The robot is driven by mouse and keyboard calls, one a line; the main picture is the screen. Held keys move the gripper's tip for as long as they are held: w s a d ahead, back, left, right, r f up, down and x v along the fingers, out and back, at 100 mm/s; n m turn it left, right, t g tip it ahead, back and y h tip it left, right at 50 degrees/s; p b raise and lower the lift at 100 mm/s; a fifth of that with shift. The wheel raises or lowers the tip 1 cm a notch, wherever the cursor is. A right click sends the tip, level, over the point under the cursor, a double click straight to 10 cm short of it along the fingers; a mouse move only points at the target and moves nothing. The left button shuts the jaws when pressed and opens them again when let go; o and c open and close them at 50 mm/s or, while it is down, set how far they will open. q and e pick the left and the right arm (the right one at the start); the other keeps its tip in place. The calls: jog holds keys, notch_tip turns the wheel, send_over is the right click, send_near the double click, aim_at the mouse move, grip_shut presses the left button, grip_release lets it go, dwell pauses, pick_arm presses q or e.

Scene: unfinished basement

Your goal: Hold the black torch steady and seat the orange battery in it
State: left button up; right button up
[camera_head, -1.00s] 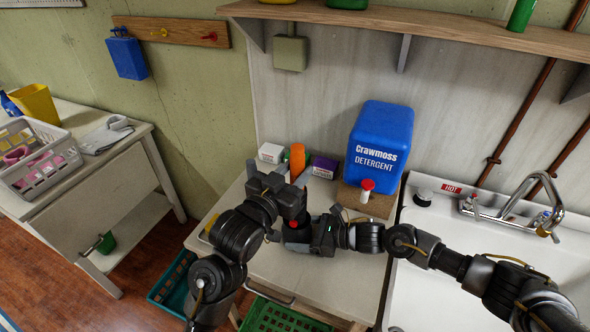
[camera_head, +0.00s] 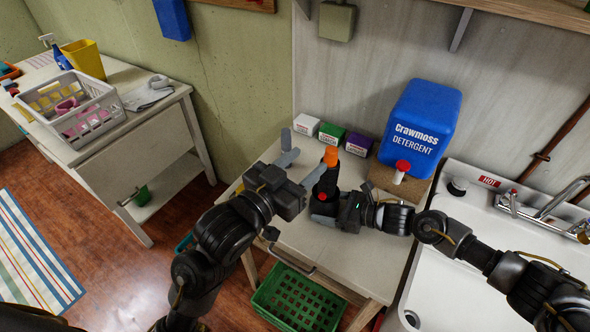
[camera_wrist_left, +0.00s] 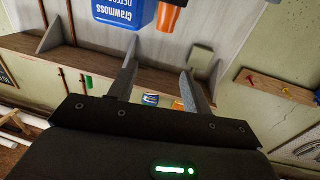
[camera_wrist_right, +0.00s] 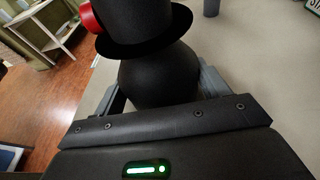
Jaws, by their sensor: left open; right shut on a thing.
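The black torch (camera_head: 325,187) stands upright over the table, with a red button on its side. My right gripper (camera_head: 338,206) is shut on it from the right. In the right wrist view the torch's dark rounded body (camera_wrist_right: 155,72) sits between the fingers, with the red button (camera_wrist_right: 90,18) at upper left. The orange battery (camera_head: 331,156) sticks up from the torch's open top, its lower part hidden inside. My left gripper (camera_head: 303,162) is open and empty, just left of the torch and battery. In the left wrist view the battery (camera_wrist_left: 171,17) is beyond the fingertips.
A blue detergent jug (camera_head: 421,125) stands on a cork-coloured block behind right. White (camera_head: 306,125), green (camera_head: 331,133) and purple (camera_head: 358,144) boxes stand behind the torch. A sink (camera_head: 465,235) is to the right. A green crate (camera_head: 300,297) is below the table's front.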

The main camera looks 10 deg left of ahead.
pick_arm(q)
jog(key=shift+v, duration=1.15)
pick_arm(e)
jog(key=shift+w, duration=0.1)
jog(key=o, duration=0.8)
jog(key=shift+o, duration=0.2)
jog(key=shift+d, duration=0.1)
jog(key=v, duration=1.2)
